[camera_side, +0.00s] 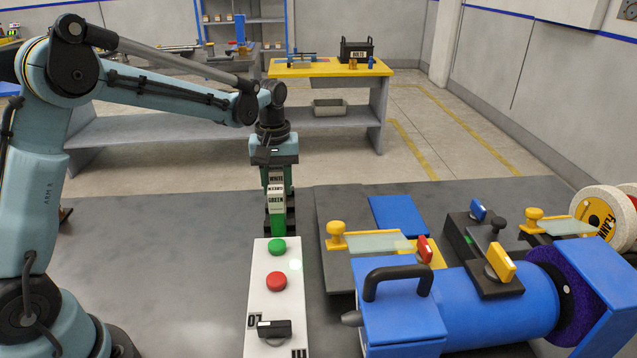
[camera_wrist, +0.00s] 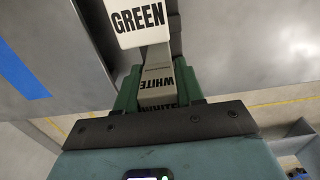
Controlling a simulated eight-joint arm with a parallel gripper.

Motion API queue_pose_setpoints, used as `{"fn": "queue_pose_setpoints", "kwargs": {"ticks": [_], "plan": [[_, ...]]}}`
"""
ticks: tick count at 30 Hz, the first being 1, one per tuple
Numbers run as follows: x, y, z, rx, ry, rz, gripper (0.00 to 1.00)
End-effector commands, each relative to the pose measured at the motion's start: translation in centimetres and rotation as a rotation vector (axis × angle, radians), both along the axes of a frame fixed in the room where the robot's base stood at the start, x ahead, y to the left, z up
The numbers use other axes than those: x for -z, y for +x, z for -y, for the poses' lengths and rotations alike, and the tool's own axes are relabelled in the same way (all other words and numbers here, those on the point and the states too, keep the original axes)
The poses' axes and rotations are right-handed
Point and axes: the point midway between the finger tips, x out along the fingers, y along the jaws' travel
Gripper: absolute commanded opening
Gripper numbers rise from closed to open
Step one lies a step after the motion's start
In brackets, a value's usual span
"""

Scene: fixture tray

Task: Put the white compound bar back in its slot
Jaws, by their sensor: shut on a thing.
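My gripper (camera_side: 277,186) points down over the bench and is shut on the white compound bar (camera_side: 276,178), whose WHITE label faces the side camera. In the wrist view the white bar (camera_wrist: 159,84) sits between the two green fingers of my gripper (camera_wrist: 157,90). The green bar (camera_side: 277,222), with a GREEN label, stands upright just below or in front of it. Its pale labelled end also shows in the wrist view (camera_wrist: 140,24). A dark holder (camera_side: 291,219) stands behind the green bar. The slot for the white bar and the lower end of the white bar are hidden.
A white panel (camera_side: 262,315) with a green button (camera_side: 277,246), a red button (camera_side: 276,282) and a black switch lies in front. A blue buffing machine (camera_side: 490,305) and yellow-knobbed fixtures (camera_side: 337,229) fill the right side. The bench left of the panel is clear.

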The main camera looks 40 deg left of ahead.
Motion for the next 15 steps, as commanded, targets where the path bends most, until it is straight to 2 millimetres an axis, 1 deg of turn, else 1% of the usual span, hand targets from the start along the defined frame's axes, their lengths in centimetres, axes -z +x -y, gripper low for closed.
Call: {"fn": "queue_pose_setpoints", "kwargs": {"ticks": [11,12,14,15], "plan": [[0.70,0.01,0.00,0.000,0.000,0.000,0.01],[0.69,0.00,0.00,0.000,0.000,0.000,0.42],[0.68,0.00,0.00,0.000,0.000,0.000,0.51],[0.68,0.00,0.00,0.000,0.000,0.000,0.57]]}}
